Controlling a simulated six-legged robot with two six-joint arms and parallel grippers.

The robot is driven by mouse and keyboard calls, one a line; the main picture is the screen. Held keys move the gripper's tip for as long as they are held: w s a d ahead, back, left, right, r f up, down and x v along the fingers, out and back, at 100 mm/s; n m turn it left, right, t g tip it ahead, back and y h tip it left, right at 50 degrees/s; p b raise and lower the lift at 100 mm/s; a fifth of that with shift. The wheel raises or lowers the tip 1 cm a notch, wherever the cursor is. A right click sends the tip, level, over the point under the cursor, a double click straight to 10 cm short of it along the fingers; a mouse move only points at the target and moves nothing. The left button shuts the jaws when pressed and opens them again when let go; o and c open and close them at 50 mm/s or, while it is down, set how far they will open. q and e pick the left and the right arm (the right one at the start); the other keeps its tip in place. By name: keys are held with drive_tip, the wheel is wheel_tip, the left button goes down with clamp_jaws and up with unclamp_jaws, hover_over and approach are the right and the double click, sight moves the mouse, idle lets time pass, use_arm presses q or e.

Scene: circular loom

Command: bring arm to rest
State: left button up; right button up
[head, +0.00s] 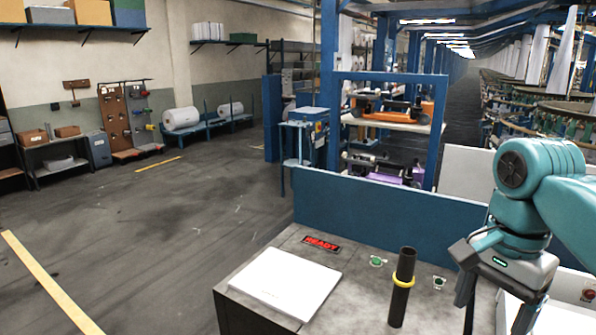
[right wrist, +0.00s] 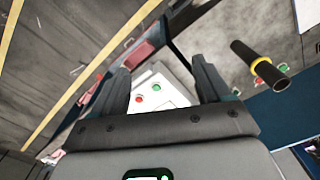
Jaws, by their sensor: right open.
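My right arm, teal with a dark wrist, comes in from the right edge of the head view. My right gripper (head: 494,312) points down over the right part of the grey cabinet top (head: 345,300). Its two dark fingers are apart, with nothing held between them. In the right wrist view the open fingers of the gripper (right wrist: 162,80) frame a white panel with a red and a green button, which lies beyond them. My left gripper does not show in either view.
A black upright tube (head: 402,290) with a yellow ring stands on the cabinet, left of my gripper. A white flat slab (head: 285,284) and a red READY sign (head: 321,244) are farther left. A blue panel (head: 385,222) rises behind. The floor at left is open.

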drive_tip(key=w+a+f+n+y, duration=0.1)
drive_tip(key=a+f+n, duration=0.15)
drive_tip(key=f, duration=0.85)
drive_tip(key=w+a+f+n+y, duration=0.15)
drive_tip(key=a+f, duration=0.25)
drive_tip(key=f, duration=0.6)
drive_tip(key=w+a+f+n, duration=0.2)
drive_tip(key=a+f+n, duration=0.1)
drive_tip(key=f, duration=0.8)
drive_tip(key=s+a+f+n, duration=0.1)
drive_tip(key=s+a+f, duration=0.1)
drive_tip(key=s+f, duration=0.7)
drive_tip(key=s+a+f+n+y, duration=0.1)
drive_tip(key=s+a+f+n, duration=0.1)
drive_tip(key=s+f, duration=0.7)
drive_tip(key=shift+s+a+f, duration=0.4)
drive_tip(key=shift+s+a, duration=0.35)
drive_tip(key=shift+s, duration=0.3)
drive_tip(key=shift+y, duration=0.25)
